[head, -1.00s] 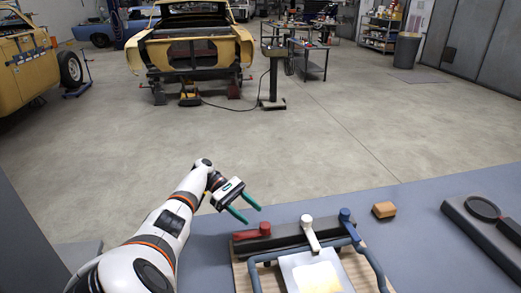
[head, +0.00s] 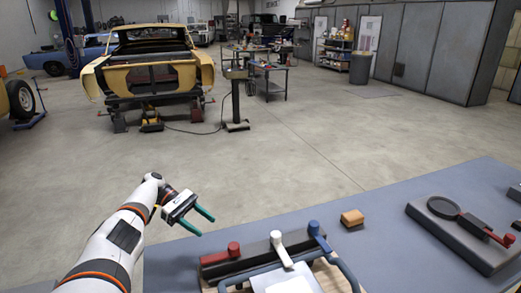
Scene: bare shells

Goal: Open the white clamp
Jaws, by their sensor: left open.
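The white clamp (head: 281,249) is a white lever on a dark bar (head: 255,253) at the bottom centre of the head view. Its lower end reaches toward a pale sheet (head: 290,283). A red clamp (head: 232,249) is to its left and a blue clamp (head: 318,236) to its right. My left gripper (head: 202,224) is open and empty, up and to the left of the clamps, with its green fingers apart from them. My right gripper is not in view.
The clamps' fixture stands on a grey-blue table (head: 400,225). A small orange-brown block (head: 352,218) lies to the right of the blue clamp. Farther right is a dark base (head: 460,235) with a round-headed handle and a red knob. The table between them is clear.

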